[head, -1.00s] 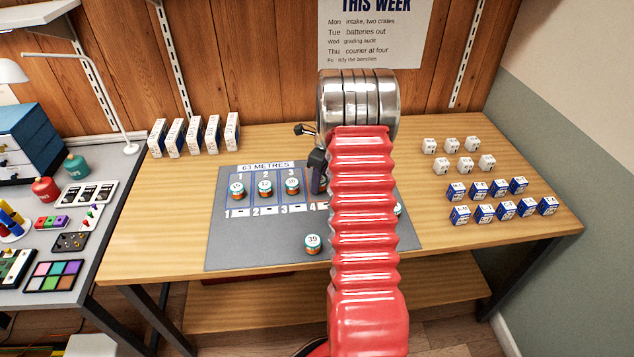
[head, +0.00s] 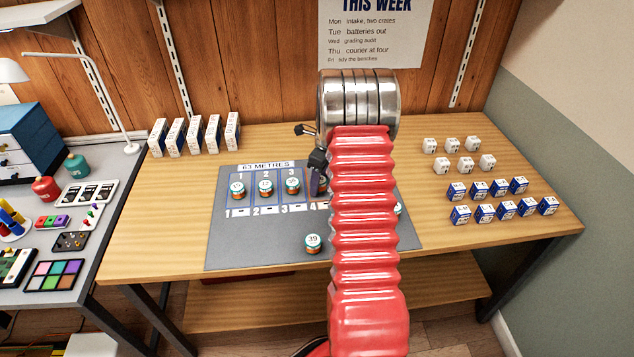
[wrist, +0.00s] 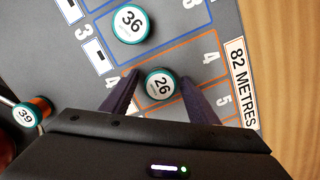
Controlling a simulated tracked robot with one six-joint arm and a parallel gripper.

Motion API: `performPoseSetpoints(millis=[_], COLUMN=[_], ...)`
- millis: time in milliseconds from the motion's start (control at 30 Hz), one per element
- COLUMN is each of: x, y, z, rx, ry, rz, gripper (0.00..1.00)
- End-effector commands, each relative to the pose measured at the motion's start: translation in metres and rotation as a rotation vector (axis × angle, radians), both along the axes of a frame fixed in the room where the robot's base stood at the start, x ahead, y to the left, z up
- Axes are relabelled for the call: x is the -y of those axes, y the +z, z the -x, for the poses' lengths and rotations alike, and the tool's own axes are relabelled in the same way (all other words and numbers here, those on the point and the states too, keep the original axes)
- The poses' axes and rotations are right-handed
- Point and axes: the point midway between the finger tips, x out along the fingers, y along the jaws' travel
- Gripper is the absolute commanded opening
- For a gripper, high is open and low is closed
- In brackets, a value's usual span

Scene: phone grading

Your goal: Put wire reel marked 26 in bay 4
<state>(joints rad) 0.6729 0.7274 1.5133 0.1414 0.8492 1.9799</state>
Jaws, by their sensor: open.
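The wire reel marked 26 (wrist: 160,85) stands upright in bay 4 of the grey mat (wrist: 75,62), inside its orange outline, in the wrist view. My gripper (wrist: 155,80) is open, with one dark finger on each side of the reel. Contact between fingers and reel cannot be told. In the head view my red arm hides most of bay 4, and a dark part of my gripper (head: 317,161) shows at the arm's left edge.
Several reels stand in bays 1 to 3, including reel 36 (wrist: 130,22). Reel 39 (head: 313,242) stands at the mat's front. Another reel (head: 397,209) is partly hidden behind my arm. White boxes (head: 197,135) stand back left; small blue-and-white boxes (head: 500,187) stand at right.

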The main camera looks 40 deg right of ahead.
Motion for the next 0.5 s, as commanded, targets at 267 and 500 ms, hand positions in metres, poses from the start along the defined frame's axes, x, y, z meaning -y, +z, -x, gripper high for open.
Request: performPoseSetpoints(millis=[267,500], x=[0.002,0.004], y=[0.03,0.072], z=[0.003,0.007], rx=[0.002,0.003], ry=[0.0,0.001], rz=[0.002,0.003], gripper=[0.54,0.54])
